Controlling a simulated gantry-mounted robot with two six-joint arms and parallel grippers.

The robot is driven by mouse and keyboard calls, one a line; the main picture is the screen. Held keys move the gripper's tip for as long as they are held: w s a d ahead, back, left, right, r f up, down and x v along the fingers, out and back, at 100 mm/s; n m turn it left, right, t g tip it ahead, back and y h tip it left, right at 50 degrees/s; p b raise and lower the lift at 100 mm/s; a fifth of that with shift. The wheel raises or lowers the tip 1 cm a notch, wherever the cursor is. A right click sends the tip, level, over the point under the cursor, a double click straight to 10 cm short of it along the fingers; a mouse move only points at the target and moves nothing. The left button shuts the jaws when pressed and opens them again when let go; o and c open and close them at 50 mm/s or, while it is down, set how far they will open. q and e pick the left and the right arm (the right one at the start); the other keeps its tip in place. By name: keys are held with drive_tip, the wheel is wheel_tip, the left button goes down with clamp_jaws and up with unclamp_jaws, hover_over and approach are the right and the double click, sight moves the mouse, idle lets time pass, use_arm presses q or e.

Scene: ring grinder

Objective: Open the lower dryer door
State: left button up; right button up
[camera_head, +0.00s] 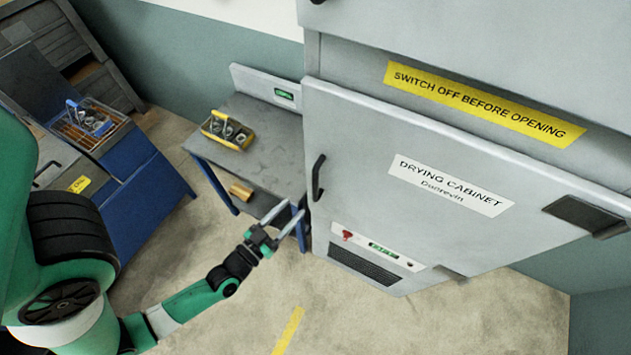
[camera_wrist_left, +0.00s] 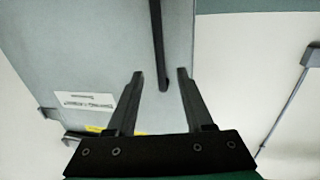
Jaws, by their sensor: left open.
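The drying cabinet's grey door (camera_head: 420,240) bears a white "DRYING CABINET" label and looks shut. Its black vertical bar handle (camera_head: 318,178) is near the door's left edge. My left gripper (camera_head: 290,212) is open and empty, below and left of the handle in the head view. In the left wrist view the handle (camera_wrist_left: 158,45) runs down from the top edge. Its lower end lies between the fingertips of my left gripper (camera_wrist_left: 160,76) in the picture. I cannot tell the depth between them, and no contact shows. My right gripper is not in view.
A grey side table (camera_head: 270,165) with a yellow tool tray (camera_head: 228,130) stands left of the cabinet. A blue bench (camera_head: 135,185) is farther left. The floor before the cabinet is clear.

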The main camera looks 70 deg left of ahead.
sight(315, 185)
use_arm(q)
drive_tip(key=x, duration=1.1)
clamp_jaws()
idle(1.0)
